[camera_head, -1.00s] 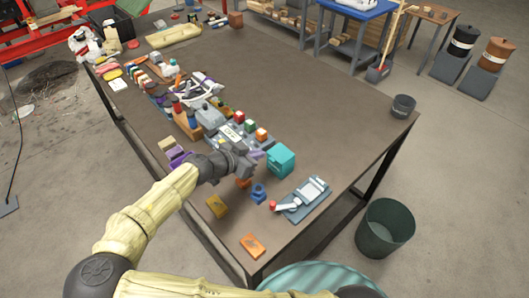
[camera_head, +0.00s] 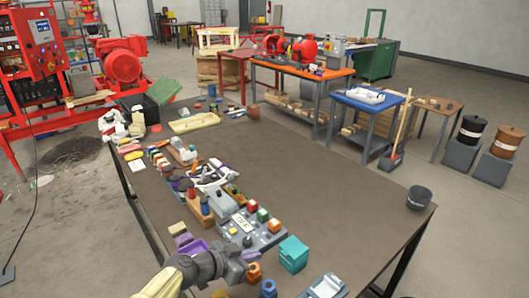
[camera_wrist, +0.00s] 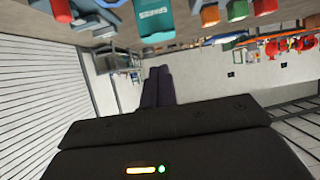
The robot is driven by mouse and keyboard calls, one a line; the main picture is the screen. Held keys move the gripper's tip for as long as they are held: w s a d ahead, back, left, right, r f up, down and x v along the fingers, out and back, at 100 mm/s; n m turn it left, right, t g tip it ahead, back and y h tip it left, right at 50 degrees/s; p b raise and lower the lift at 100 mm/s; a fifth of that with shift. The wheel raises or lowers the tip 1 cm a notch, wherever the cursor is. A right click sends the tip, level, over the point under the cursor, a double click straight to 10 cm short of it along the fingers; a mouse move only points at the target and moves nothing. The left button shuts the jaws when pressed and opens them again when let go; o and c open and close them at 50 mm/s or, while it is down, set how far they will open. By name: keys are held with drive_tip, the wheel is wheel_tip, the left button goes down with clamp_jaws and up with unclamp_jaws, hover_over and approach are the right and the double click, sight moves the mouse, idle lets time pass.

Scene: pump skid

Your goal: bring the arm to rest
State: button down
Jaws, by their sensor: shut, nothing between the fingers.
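My gripper (camera_head: 249,262) is over the near part of the brown workbench (camera_head: 330,165). It lies left of a teal block (camera_head: 293,253), which also shows upside down at the top of the wrist view (camera_wrist: 154,22). In the wrist view my two dark fingers (camera_wrist: 158,86) lie together, shut, with nothing visible between them. My pale-sleeved forearm enters at the bottom of the head view, and most of the arm is out of frame. An orange block (camera_head: 254,272) sits just below the fingers in the picture; I cannot tell their height above it.
A grey panel with coloured blocks (camera_head: 246,230) lies close behind the gripper. A purple tray (camera_head: 192,248) is to its left. A blue part (camera_head: 268,288) and a grey device (camera_head: 325,287) are at the near edge. The bench's right half is mostly clear, with a dark cup (camera_head: 419,197).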

drive_tip(key=s+d+f+g+y, duration=0.1)
drive_tip(key=d+f+g, duration=0.1)
drive_tip(key=d, duration=0.3)
drive_tip(key=s+d+f+n+g+y+p, duration=0.1)
drive_tip(key=s+d+f+g, duration=0.1)
drive_tip(key=d, duration=0.3)
drive_tip(key=s+d+f+n+g+y, duration=0.1)
drive_tip(key=s+d+f+g+y, duration=0.1)
drive_tip(key=d+g, duration=0.2)
drive_tip(key=shift+s+d+p, duration=0.15)
drive_tip(key=shift+d+p, duration=0.25)
drive_tip(key=shift+d, duration=0.5)
drive_tip(key=s+d+r+n+t+y+p, duration=0.1)
drive_tip(key=s+d+r+n+y, duration=0.1)
drive_tip(key=r, duration=0.5)
drive_tip(key=s+d+r+n+t+y+p, duration=0.1)
drive_tip(key=s+d+r+n+y, duration=0.1)
drive_tip(key=r+n, duration=0.4)
drive_tip(key=s+r+y, duration=0.1)
drive_tip(key=s, duration=0.1)
drive_tip(key=shift+s+d+t+y, duration=0.3)
drive_tip(key=shift+s+d, duration=0.05)
drive_tip(key=shift+s, duration=0.05)
